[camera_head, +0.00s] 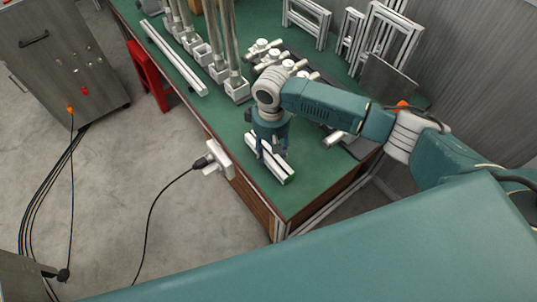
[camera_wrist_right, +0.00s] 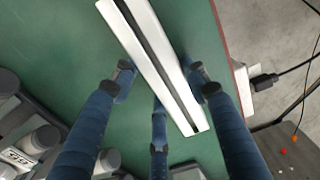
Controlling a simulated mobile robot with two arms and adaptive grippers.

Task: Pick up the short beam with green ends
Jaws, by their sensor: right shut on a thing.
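The short beam (camera_head: 281,172) is a pale slotted profile with a green end at its near right. It lies along the green table top near the front corner, and I cannot tell whether it is lifted. My right gripper (camera_head: 270,152) comes down over it from above and is shut on it. In the right wrist view the beam (camera_wrist_right: 152,45) runs diagonally between the blue fingers of the gripper (camera_wrist_right: 160,78), with a dark slot along it. My left gripper is not in view.
The green table (camera_head: 318,180) has free room around the beam. A long pale beam (camera_head: 175,60) lies at the back left, near upright posts (camera_head: 231,50). Pale frames (camera_head: 390,35) stand at the back right. A white socket box (camera_head: 218,160) sits at the table's left edge.

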